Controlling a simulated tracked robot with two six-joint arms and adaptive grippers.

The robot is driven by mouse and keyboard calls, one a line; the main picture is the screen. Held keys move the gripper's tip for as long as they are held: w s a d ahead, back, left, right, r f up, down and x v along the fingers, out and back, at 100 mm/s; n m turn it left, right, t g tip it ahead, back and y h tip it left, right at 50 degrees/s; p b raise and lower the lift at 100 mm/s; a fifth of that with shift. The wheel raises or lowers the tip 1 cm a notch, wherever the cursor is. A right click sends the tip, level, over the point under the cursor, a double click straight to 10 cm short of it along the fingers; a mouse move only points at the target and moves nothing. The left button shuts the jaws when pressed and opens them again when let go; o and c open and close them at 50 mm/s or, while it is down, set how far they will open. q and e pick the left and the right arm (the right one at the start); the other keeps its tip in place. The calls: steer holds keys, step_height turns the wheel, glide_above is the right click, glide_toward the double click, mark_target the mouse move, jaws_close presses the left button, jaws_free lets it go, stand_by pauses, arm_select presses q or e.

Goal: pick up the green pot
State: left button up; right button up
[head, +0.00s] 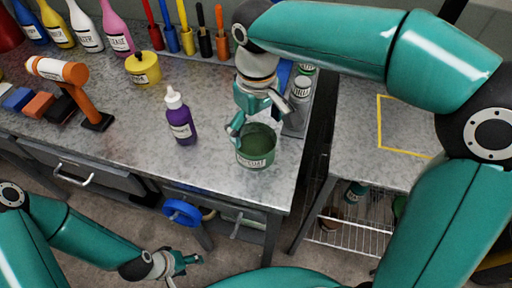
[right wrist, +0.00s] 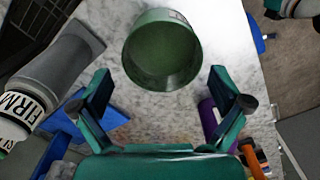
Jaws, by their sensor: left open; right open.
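The green pot (head: 256,150) stands upright on the grey workbench near its front right corner, with a label on its side. It looks open at the top with green inside. My right gripper (head: 252,120) is open and just above and behind the pot in the head view. In the right wrist view the pot (right wrist: 162,52) lies ahead of the spread fingers (right wrist: 163,95), with nothing between them. My left gripper (head: 184,262) is open and empty, low in front of the bench.
A purple bottle (head: 180,118) stands left of the pot. A grey bottle labelled FIRM (right wrist: 62,68) and a blue item (right wrist: 75,122) are close beside the right gripper. A yellow pot (head: 143,68) and orange tool (head: 72,82) are further left. A second table (head: 360,135) stands right across a gap.

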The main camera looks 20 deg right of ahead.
mark_target(255, 153)
steer(key=shift+a+f, duration=0.15)
steer(key=shift+f, duration=3.3)
steer(key=c, duration=1.3)
steer(key=shift+r, duration=0.1)
steer(key=shift+c, duration=0.6)
steer(key=shift+r, duration=0.1)
